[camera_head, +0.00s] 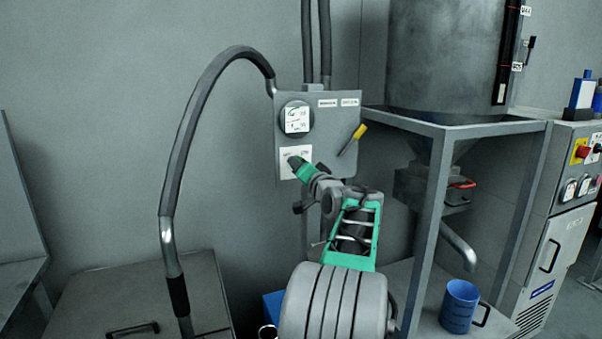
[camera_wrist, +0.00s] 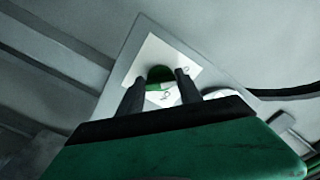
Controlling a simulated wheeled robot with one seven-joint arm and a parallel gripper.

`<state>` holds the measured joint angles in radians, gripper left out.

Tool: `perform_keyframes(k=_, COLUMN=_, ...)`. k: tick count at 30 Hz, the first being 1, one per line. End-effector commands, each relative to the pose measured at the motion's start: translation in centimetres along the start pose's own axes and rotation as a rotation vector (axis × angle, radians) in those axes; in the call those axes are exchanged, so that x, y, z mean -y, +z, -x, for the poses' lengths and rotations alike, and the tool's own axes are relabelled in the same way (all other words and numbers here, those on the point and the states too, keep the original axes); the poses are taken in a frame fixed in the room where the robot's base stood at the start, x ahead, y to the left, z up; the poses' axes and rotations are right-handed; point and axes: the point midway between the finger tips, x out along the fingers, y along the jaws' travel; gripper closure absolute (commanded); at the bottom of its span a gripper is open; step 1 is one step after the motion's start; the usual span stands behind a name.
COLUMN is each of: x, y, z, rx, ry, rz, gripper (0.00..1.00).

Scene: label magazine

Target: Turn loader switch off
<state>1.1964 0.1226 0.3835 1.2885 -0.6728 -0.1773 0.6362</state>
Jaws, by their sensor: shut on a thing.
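The grey loader control box (camera_head: 338,105) hangs on the wall in the head view, with a white switch label plate (camera_head: 287,150) at its lower left. In the wrist view the label plate (camera_wrist: 150,55) lies behind the fingers. My gripper (camera_head: 294,162) is at the label plate, and in the wrist view my gripper (camera_wrist: 160,84) is closed around the knob. In the head view the knob is hidden by the gripper. The switch position cannot be read clearly.
A round gauge (camera_head: 297,118) sits above the label plate. A yellow-tipped lever (camera_head: 358,133) is at the box's right side. A thick hose (camera_head: 178,170) loops to the left. A hopper (camera_head: 447,60) on a grey frame and a blue cup (camera_head: 459,306) are to the right.

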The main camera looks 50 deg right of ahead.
Motion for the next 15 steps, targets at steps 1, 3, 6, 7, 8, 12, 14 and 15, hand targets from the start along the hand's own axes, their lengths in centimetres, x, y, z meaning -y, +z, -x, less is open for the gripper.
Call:
perform_keyframes(k=1, x=-0.25, y=0.19, z=0.0, rx=0.003, ry=0.004, rz=0.002, gripper=0.98)
perform_keyframes(k=3, x=-0.24, y=0.18, z=0.0, rx=0.003, ry=0.004, rz=0.005, gripper=0.98)
perform_keyframes(k=6, x=-0.24, y=0.17, z=0.0, rx=0.004, ry=0.004, rz=0.005, gripper=0.98)
perform_keyframes(k=7, x=-0.25, y=0.17, z=0.0, rx=0.004, ry=0.004, rz=0.005, gripper=0.98)
perform_keyframes(k=8, x=-0.25, y=0.18, z=0.0, rx=0.004, ry=0.004, rz=0.005, gripper=0.98)
perform_keyframes(k=12, x=-0.27, y=0.19, z=0.0, rx=0.004, ry=0.004, rz=0.004, gripper=0.57)
perform_keyframes(k=14, x=-0.26, y=0.19, z=0.0, rx=0.004, ry=0.004, rz=0.004, gripper=0.52)
perform_keyframes(k=15, x=-0.24, y=0.17, z=0.0, rx=0.003, ry=0.004, rz=0.004, gripper=0.49)
